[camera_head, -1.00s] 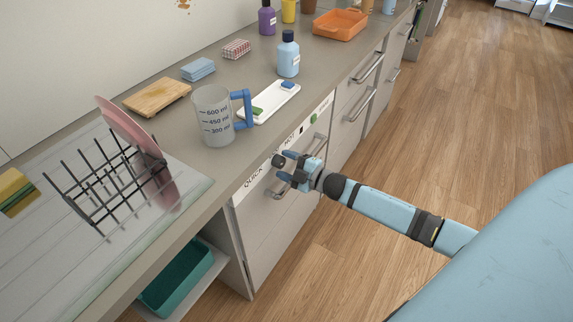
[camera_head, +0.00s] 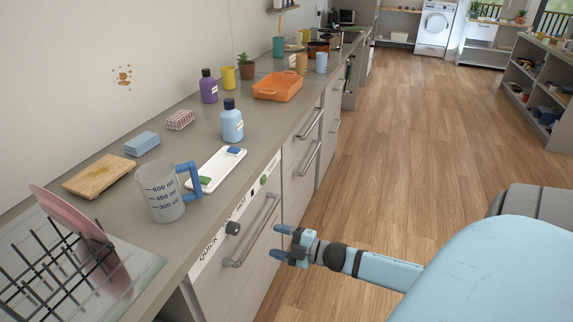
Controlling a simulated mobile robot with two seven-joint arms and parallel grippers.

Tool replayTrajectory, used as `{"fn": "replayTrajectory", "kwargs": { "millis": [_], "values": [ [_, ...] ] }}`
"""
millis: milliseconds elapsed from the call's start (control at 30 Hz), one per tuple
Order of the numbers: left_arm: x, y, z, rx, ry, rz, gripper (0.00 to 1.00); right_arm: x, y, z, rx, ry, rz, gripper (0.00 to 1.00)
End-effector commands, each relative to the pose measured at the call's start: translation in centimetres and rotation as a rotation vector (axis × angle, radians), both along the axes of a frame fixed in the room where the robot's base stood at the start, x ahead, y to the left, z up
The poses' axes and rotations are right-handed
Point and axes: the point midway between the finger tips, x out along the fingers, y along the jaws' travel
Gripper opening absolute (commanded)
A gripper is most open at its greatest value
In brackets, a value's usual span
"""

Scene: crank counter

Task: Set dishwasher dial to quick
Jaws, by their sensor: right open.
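I cannot tell which way the dial points. A green button (camera_head: 264,180) sits farther along the strip. The dishwasher handle (camera_head: 252,237) is a grey bar below. My right gripper (camera_head: 279,241) is open and empty, in front of the dishwasher door and to the right of the dial, apart from it. My left gripper is not in view.
The counter above holds a measuring jug (camera_head: 162,192), a white tray (camera_head: 216,170), a blue bottle (camera_head: 231,122) and a dish rack (camera_head: 52,268) near its edge. More drawer handles (camera_head: 307,158) stick out farther along. The wooden floor (camera_head: 400,130) to the right is clear.

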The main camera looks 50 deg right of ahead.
Motion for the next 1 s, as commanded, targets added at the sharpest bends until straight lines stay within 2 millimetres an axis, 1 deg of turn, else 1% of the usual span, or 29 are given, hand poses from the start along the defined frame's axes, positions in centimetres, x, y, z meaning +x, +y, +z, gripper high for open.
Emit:
{"fn": "replayTrajectory", "kwargs": {
  "millis": [33, 100, 233, 1000],
  "values": [
    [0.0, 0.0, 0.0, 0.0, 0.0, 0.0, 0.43, -0.7, -0.3, -0.1, 0.0, 0.003, -0.001, 0.65],
    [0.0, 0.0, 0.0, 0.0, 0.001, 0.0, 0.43, -1.3, -0.5, 0.0, -0.001, 0.001, 0.0, 0.65],
    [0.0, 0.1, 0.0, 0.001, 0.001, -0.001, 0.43, -1.9, -0.8, 0.0, 0.0, 0.001, 0.001, 0.65],
    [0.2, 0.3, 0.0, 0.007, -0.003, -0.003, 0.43, -2.0, -0.9, 0.0, 0.0, 0.0, 0.0, 0.65]
  ]
}}
